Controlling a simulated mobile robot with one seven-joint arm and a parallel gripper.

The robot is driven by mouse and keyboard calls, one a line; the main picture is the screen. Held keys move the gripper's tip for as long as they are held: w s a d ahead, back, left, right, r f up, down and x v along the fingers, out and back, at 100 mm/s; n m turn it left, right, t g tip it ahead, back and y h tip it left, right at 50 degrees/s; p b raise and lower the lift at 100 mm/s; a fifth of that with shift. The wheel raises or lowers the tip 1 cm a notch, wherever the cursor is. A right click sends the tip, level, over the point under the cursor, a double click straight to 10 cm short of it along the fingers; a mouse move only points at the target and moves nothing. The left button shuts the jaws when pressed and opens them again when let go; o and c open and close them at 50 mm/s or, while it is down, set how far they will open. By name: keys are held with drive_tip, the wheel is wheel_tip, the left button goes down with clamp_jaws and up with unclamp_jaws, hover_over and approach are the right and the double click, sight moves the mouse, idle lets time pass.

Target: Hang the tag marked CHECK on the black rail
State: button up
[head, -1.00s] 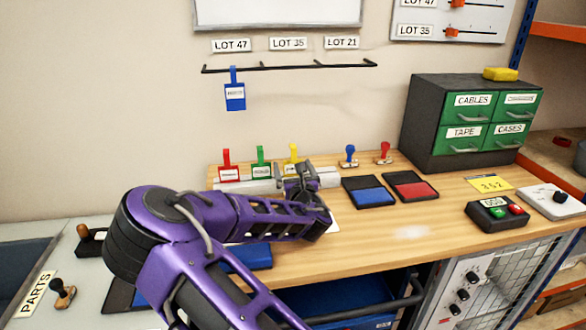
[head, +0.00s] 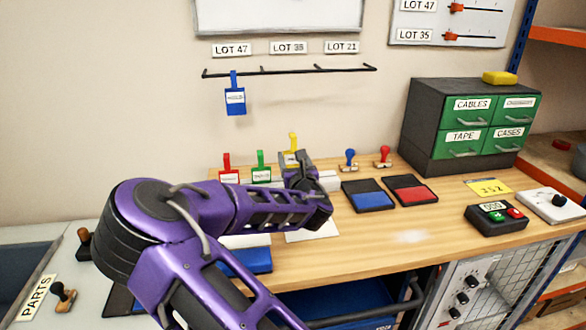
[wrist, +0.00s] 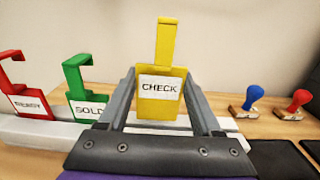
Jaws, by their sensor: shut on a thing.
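The yellow tag marked CHECK (wrist: 161,88) is upright between the two fingers of my gripper (wrist: 163,105) in the wrist view, its hook pointing up. In the head view the yellow tag (head: 293,143) shows above my gripper (head: 297,160), which is shut on it and partly hides it. The black rail (head: 290,69) is fixed to the wall above, with several short pegs. A blue tag (head: 235,102) hangs near its left end; its print is too small to read.
A red tag marked READY (wrist: 28,103) and a green tag marked SOLD (wrist: 88,106) stand in the pale holder (wrist: 60,134), left of my gripper. Blue (head: 348,158) and red (head: 383,156) stamps stand to the right. Wall above the bench is clear below the rail's right part.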

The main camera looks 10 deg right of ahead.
sight(296, 143)
wheel_tip(296, 143, up, 5)
drive_tip(key=shift+f, duration=0.1)
drive_tip(key=shift+w+d, duration=0.1)
drive_tip(key=shift+d, duration=0.2)
drive_tip(key=d, duration=0.1)
drive_tip(key=w+d+f+b, duration=0.1)
drive_tip(key=d, duration=0.1)
drive_tip(key=w+d+f, duration=0.1)
drive_tip(key=shift+d+f, duration=0.2)
drive_tip(key=shift+d, duration=0.15)
drive_tip(key=d+r+b, duration=0.4)
drive_tip(key=d+r, duration=0.9)
drive_tip(key=r, duration=0.2)
drive_tip(key=w+f, duration=0.2)
drive_tip(key=w, duration=0.6)
drive_tip(key=shift+w+f, duration=0.15)
drive_tip(key=shift+a, duration=0.1)
